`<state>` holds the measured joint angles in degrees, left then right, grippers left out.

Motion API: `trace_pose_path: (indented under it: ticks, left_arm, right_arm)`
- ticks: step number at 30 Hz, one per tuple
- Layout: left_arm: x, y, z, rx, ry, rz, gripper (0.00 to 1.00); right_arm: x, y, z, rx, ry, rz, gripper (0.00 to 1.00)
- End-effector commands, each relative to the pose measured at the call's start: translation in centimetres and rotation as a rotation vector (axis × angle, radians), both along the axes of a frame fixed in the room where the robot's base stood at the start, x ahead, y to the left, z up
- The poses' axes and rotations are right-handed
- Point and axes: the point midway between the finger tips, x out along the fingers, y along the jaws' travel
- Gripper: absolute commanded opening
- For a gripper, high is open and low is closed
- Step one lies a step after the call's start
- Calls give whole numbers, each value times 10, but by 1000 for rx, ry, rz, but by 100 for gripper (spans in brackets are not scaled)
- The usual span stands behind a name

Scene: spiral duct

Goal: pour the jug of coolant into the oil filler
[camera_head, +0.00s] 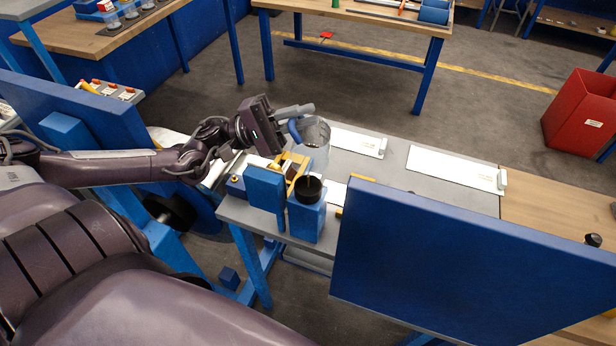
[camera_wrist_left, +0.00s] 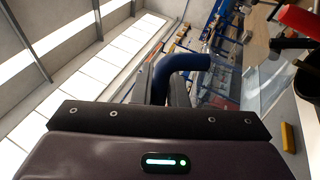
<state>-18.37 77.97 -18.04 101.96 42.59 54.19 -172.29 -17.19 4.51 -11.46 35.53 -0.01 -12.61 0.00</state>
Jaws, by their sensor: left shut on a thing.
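The clear jug (camera_head: 314,148) with a blue handle (camera_head: 294,131) is held above the blue machine on the grey bench. My left gripper (camera_head: 295,113) is shut on the jug's handle. The wrist view shows the blue handle (camera_wrist_left: 187,64) between the fingers and the clear jug wall (camera_wrist_left: 222,84) beyond it. The oil filler looks to be the round black opening (camera_head: 308,187) on a blue block, just below the jug in the head view. The jug's tilt and the liquid inside are hard to make out. My right gripper is not in view.
A large blue panel (camera_head: 455,262) stands at the front right of the bench. White plates (camera_head: 456,167) lie on the grey bench top (camera_head: 400,182) behind it. A red bin (camera_head: 583,113) stands on the floor at the far right. Another workbench (camera_head: 370,14) stands at the back.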

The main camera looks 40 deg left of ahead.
Motion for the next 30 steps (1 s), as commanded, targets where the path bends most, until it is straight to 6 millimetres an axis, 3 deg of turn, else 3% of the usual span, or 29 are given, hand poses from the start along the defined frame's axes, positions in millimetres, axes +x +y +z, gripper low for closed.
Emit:
trace_pose_path:
  ticks: [30]
  left_arm:
    - [-6,-3,3,29,-60,0,0]
  right_arm:
    - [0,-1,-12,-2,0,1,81]
